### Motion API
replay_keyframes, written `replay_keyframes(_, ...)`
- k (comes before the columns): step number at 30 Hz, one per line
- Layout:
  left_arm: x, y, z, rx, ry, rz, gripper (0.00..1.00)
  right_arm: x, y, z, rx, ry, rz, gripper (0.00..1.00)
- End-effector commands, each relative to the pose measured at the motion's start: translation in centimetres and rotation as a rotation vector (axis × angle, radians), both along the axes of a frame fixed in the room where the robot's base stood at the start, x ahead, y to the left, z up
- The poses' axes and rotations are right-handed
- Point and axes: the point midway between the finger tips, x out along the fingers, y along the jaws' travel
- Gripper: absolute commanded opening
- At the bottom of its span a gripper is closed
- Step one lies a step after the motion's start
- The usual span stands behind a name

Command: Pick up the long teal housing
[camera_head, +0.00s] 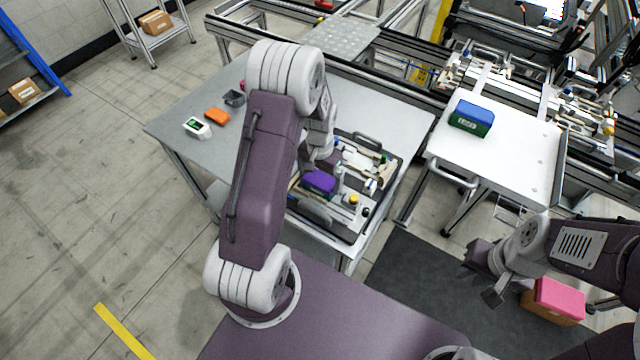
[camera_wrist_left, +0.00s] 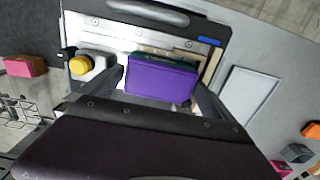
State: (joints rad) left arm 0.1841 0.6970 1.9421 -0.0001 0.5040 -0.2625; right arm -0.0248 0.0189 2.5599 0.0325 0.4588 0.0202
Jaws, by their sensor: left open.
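A block with a purple top (camera_head: 319,181) lies in the grey fixture tray (camera_head: 334,226) on the near table. In the left wrist view the purple top (camera_wrist_left: 162,82) has a dark green-teal strip along its far edge; most of its sides are hidden. My left gripper (camera_wrist_left: 163,92) is open, with one finger at each side of this block; I cannot tell whether they touch it. A box with a blue top (camera_head: 473,110) and green sides stands on the white table at right. My right gripper (camera_head: 482,275) is open and empty at lower right.
A yellow-topped button (camera_wrist_left: 82,66) sits beside the purple block. Other parts crowd the tray. A white device (camera_head: 197,128), an orange part (camera_head: 217,116) and a grey bin (camera_head: 234,98) stand at the table's left. A pink-topped box (camera_head: 558,298) is near my right gripper.

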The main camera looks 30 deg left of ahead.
Motion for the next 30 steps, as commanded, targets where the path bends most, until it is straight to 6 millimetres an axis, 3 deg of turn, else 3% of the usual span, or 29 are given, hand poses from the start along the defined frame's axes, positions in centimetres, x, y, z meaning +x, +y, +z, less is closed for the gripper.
replay_keyframes(8,0.0,0.0,-0.8,0.0,-0.001,0.0,1.0,0.0,0.0,0.0,0.0,0.0,0.0,0.23)
replay_keyframes(14,0.0,0.0,-0.7,0.0,-0.002,0.0,0.47,0.0,0.0,0.0,0.0,0.0,0.0,0.23)
replay_keyframes(15,0.0,0.0,-0.7,0.001,-0.002,0.0,0.45,0.0,0.0,0.0,0.0,0.0,0.0,0.23)
replay_keyframes(23,0.1,0.0,-0.4,0.001,-0.003,0.0,0.45,0.0,0.0,0.0,0.0,0.0,0.0,0.23)
replay_keyframes(30,0.2,0.0,1.8,0.002,-0.006,0.0,0.45,0.0,0.0,-0.4,0.0,0.0,0.0,0.23)
